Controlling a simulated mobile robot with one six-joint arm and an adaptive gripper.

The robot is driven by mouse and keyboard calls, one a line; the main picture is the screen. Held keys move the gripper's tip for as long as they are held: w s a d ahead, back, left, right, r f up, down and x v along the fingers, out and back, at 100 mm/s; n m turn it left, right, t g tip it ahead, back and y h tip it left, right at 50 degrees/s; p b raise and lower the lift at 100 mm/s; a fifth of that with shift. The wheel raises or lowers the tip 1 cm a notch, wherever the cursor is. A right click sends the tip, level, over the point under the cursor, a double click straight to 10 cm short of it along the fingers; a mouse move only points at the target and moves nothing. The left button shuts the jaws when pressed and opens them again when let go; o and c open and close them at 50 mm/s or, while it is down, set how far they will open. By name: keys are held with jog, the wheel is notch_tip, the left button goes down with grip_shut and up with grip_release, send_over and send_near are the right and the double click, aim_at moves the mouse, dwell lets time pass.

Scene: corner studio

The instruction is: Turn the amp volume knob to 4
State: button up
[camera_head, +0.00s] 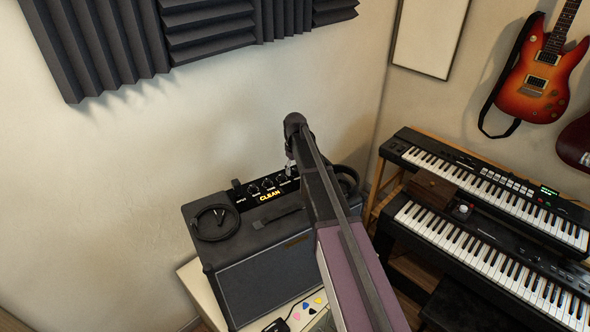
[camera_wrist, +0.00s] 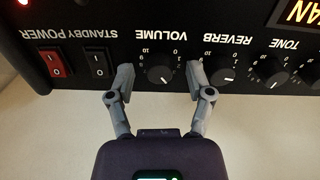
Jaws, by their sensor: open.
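The amp (camera_head: 262,277) is a black box with a grey front grille and a black control panel along its top back edge. In the wrist view the panel appears upside down, and the volume knob (camera_wrist: 161,76) is a round black knob under the word VOLUME. I cannot read its setting surely. My gripper (camera_wrist: 160,82) is open, with one finger on each side of the volume knob; I cannot tell whether they touch it. In the head view my arm hides the right part of the panel, and my gripper (camera_head: 290,168) is small there.
The reverb knob (camera_wrist: 222,75) is close beside the right finger. The standby switch (camera_wrist: 100,64) and the red power switch (camera_wrist: 56,64) are to the left. A coiled cable (camera_head: 214,223) lies on the amp. Keyboards (camera_head: 490,190) stand at the right.

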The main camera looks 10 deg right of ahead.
aim_at(295, 169)
grip_shut()
jog(key=shift+m, duration=0.7)
grip_release()
jog(key=shift+n, duration=0.4)
jog(key=shift+n, duration=0.3)
notch_tip(295, 169, up, 14)
jog(key=p, duration=1.3)
jog(key=shift+p, duration=0.4)
